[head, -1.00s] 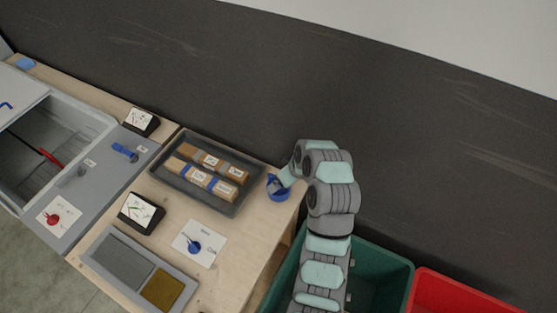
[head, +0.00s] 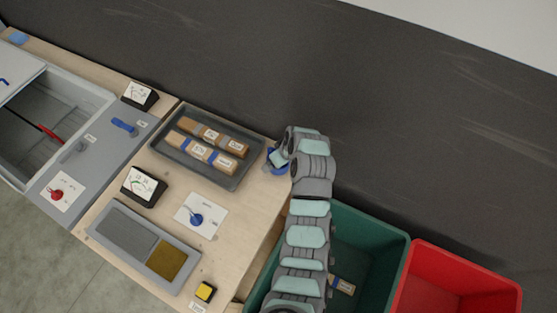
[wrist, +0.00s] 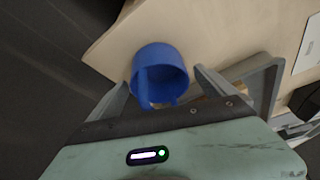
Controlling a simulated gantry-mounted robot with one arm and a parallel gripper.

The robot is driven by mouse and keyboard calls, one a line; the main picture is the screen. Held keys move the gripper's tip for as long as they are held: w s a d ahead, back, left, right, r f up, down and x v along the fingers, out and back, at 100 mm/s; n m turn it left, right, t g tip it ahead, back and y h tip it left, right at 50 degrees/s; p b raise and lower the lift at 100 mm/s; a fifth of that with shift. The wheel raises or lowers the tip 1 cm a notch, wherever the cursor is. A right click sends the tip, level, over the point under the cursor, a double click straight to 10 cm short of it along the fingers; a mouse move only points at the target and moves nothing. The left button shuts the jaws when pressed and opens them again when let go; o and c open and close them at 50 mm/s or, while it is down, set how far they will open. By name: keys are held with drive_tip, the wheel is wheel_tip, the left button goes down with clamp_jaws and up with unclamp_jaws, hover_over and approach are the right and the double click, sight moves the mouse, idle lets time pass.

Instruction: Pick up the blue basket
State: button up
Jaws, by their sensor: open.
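The blue basket (head: 278,162) is a small round open container at the right back corner of the wooden table, mostly hidden behind my arm in the head view. In the wrist view the blue basket (wrist: 160,72) sits upright on the light wood, with its open top and a vertical strip on its near side showing. My gripper (wrist: 165,85) is open, with one finger on each side of the basket. I cannot tell whether either finger touches it. In the head view my gripper (head: 277,158) is over the basket.
A dark tray (head: 215,178) with brown labelled blocks stands left of the basket. Green (head: 375,232) and red (head: 460,280) bins lie beyond the table's right edge. Meters, a yellow button (head: 205,292) and a grey panel (head: 105,232) are farther left and nearer. A dark wall runs behind.

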drive_tip(key=shift+w+f, duration=0.1)
drive_tip(key=shift+f, duration=0.2)
drive_tip(key=shift+c, duration=0.4)
drive_tip(key=c, duration=1.4)
drive_tip(key=shift+r, duration=0.15)
wheel_tip(320, 180, up, 20)
drive_tip(key=p, duration=0.2)
